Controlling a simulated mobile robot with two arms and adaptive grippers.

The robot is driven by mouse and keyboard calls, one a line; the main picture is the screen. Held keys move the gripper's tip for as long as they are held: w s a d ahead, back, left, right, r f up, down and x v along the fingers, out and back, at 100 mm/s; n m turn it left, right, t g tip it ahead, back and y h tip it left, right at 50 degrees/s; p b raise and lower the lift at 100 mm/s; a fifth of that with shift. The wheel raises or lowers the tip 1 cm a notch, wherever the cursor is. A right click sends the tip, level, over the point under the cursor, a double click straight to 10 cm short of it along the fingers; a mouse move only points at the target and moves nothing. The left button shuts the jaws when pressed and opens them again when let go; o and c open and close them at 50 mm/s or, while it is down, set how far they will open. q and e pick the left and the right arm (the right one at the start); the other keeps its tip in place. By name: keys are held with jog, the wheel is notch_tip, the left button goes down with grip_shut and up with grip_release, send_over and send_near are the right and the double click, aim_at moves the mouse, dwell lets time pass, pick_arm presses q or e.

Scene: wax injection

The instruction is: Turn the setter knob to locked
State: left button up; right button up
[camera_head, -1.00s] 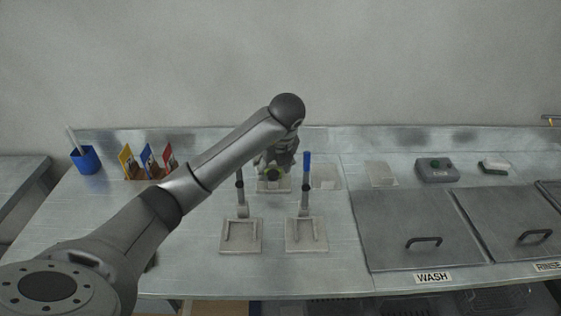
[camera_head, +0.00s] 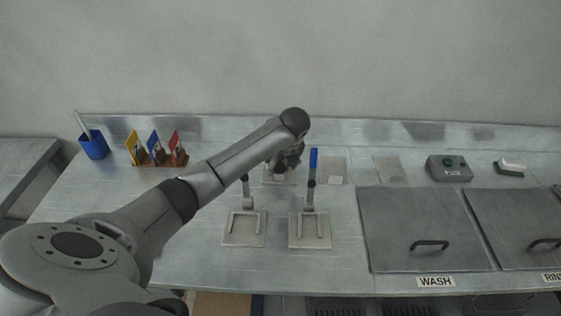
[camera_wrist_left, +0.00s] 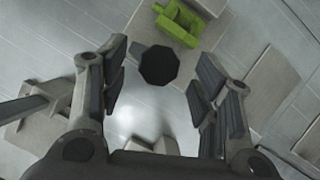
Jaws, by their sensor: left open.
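A dark octagonal knob (camera_wrist_left: 158,66), which looks like the setter knob, shows in the left wrist view between the spread fingers of my left gripper (camera_wrist_left: 160,88). A short grey piece sticks out beside it at its upper left. Gaps show on both sides, so the fingers are apart from the knob. A bright green bracket-like part (camera_wrist_left: 178,22) lies just beyond it. In the head view my left gripper (camera_head: 289,163) hangs over a pale plate (camera_head: 280,180) at the back of the bench and hides the knob. My right gripper is not in view.
Two pale stands with upright levers, the left (camera_head: 245,229) and the right (camera_head: 309,230) with a blue handle (camera_head: 314,160), are in front. Coloured cards (camera_head: 155,147) and a blue cup (camera_head: 93,146) stand left. The WASH lid (camera_head: 420,215) and a grey button box (camera_head: 449,168) are right.

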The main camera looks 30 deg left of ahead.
pick_arm(q)
jog(key=shift+w+a+f, duration=0.1)
jog(key=shift+a+f, duration=0.05)
jog(key=shift+f, duration=0.4)
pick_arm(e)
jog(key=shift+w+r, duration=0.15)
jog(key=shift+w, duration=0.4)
pick_arm(q)
jog(key=c, duration=1)
jog(key=shift+c, duration=0.2)
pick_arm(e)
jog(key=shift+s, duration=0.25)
